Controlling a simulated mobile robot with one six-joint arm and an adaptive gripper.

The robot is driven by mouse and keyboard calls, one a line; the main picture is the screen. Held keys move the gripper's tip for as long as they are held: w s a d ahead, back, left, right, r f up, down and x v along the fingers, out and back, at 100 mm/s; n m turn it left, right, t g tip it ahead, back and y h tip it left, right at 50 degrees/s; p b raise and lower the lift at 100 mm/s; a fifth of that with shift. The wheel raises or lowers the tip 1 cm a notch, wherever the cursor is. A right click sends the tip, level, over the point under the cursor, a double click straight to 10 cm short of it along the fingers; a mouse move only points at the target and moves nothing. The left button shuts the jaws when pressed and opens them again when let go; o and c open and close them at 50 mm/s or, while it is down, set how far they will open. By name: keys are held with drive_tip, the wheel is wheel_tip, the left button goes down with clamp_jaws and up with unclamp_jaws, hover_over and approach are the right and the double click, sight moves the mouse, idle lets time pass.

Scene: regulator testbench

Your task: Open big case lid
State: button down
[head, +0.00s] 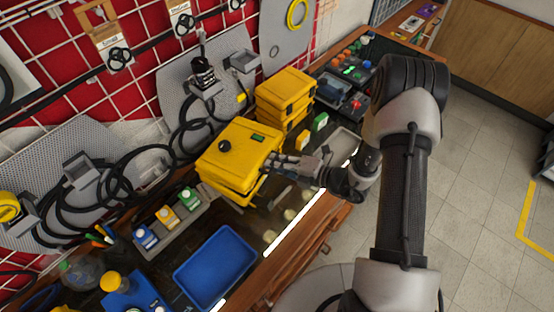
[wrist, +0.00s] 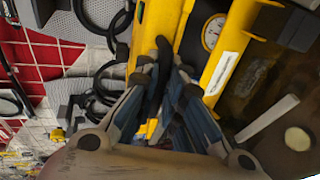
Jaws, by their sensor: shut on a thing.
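The big yellow case (head: 232,155) stands on the dark bench in the middle of the head view, with a black knob and a small green display on its lid (head: 238,143). The lid looks partly raised, with a gap to the body below. In the wrist view the lid edge (wrist: 158,28) is left of the open gap, and a round white gauge (wrist: 213,33) shows inside the case. The body's front wall bears a white label (wrist: 221,73). My gripper (head: 272,161) is at the lid's right edge, its fingers (wrist: 163,62) closed on it. The exact contact is partly hidden.
A second yellow case (head: 285,92) stands just behind. A blue tray (head: 216,267) and a grey holder with small coloured bottles (head: 168,219) are in front and left. Black cables (head: 190,130) hang close behind the big case. The floor at right is clear.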

drive_tip(key=w+a+r+g+h+p, duration=0.1)
drive_tip(key=w+a+r+h+p, duration=0.1)
drive_tip(key=a+r+p, duration=0.3)
drive_tip(key=w+a+r+g+h+p, duration=0.2)
drive_tip(key=w+a+r+p, duration=0.3)
drive_tip(key=r+p, duration=0.7)
drive_tip(key=shift+w+a+g+h+p, duration=0.3)
drive_tip(key=shift+a+h+p, duration=0.4)
drive_tip(key=shift+p, duration=0.45)
drive_tip(key=c, duration=2)
unclamp_jaws()
drive_tip(key=shift+s, duration=0.1)
